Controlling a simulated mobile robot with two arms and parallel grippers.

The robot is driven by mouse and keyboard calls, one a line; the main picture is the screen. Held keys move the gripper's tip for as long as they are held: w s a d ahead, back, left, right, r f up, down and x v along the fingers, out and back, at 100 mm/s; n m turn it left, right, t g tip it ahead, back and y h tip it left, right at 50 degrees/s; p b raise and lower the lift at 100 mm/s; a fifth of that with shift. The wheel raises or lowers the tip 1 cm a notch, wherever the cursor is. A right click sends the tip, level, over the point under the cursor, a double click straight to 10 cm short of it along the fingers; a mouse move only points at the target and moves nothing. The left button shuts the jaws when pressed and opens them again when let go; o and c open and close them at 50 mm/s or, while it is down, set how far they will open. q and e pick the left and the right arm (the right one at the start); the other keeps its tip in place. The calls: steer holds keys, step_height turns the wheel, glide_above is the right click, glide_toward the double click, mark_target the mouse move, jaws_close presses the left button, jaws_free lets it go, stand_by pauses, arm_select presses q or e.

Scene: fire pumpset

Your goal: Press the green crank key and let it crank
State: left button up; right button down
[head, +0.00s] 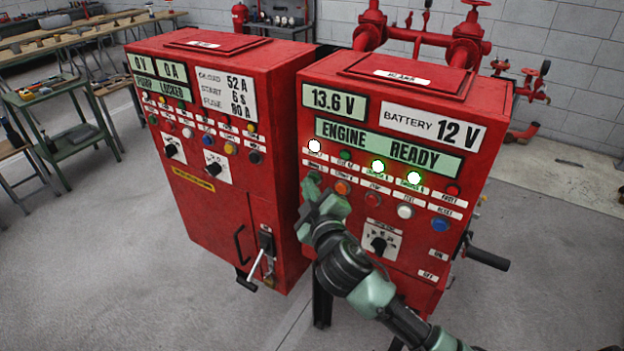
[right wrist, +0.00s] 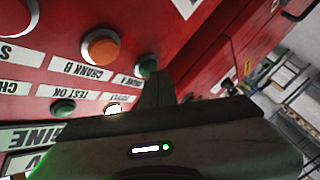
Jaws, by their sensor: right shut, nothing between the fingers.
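The green crank key (head: 314,177) is at the left end of the button row on the right red panel. It also shows in the right wrist view (right wrist: 148,65), beside a label that seems to read CRANK A. My right gripper (head: 318,197) is shut and empty, just in front of and below the key in the head view. In the right wrist view its fingers (right wrist: 156,84) reach close to the key and cover part of its edge. I cannot tell whether they touch it. The display (head: 389,147) reads ENGINE READY. My left gripper is out of view.
The orange crank B button (head: 342,187) sits right beside the green key, with red, white and blue buttons further right. Below is a rotary switch (head: 379,244). The second red cabinet (head: 215,215), reading PUMP LOCKED, stands at the left.

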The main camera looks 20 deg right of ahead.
steer(key=shift+w+d, duration=0.1)
stand_by(0.5)
steer(key=shift+s+a, duration=0.55)
steer(key=shift+a, duration=0.1)
steer(key=s+a, duration=0.1)
steer(key=a, duration=0.1)
steer(key=s+a, duration=0.2)
stand_by(0.3)
stand_by(0.6)
